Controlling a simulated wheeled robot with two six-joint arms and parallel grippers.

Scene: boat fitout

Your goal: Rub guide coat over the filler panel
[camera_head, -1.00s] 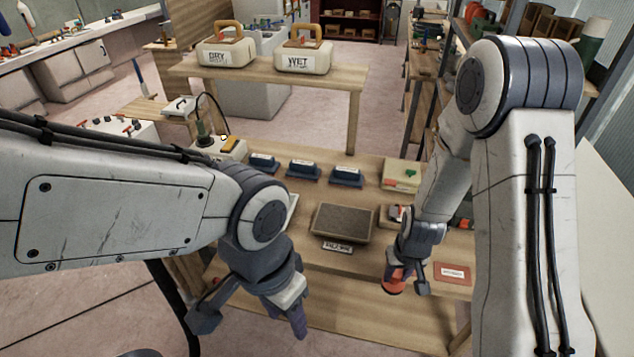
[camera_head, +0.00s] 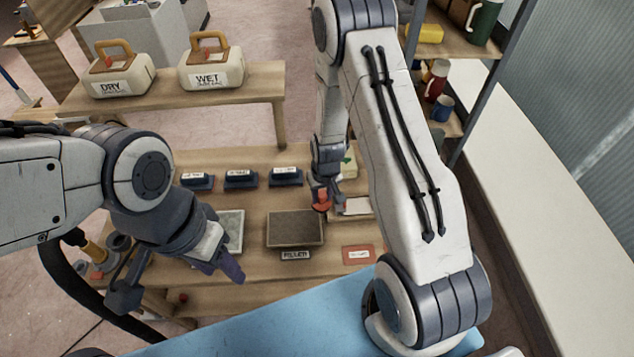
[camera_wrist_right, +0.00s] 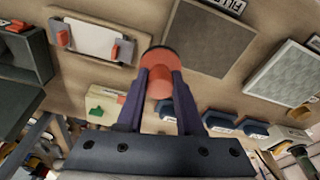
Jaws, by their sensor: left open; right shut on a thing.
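The filler panel (camera_head: 295,229) is a flat grey-brown square on the workbench, behind a "FILLER" label; in the right wrist view it is the dark square (camera_wrist_right: 207,38). My right gripper (camera_head: 325,190) is shut on a round orange-red applicator (camera_head: 321,201). In the head view it appears by the panel's back right corner; in the right wrist view the applicator (camera_wrist_right: 160,75) appears beside the panel, its dark-rimmed face outward. I cannot tell its height over the bench. My left gripper (camera_head: 178,282) is open and empty at the bench's front left.
A light grey panel (camera_head: 230,230) lies left of the filler panel. Several dark blue blocks (camera_head: 241,179) stand behind. A white sheet with orange clips (camera_wrist_right: 95,40) lies near the applicator.

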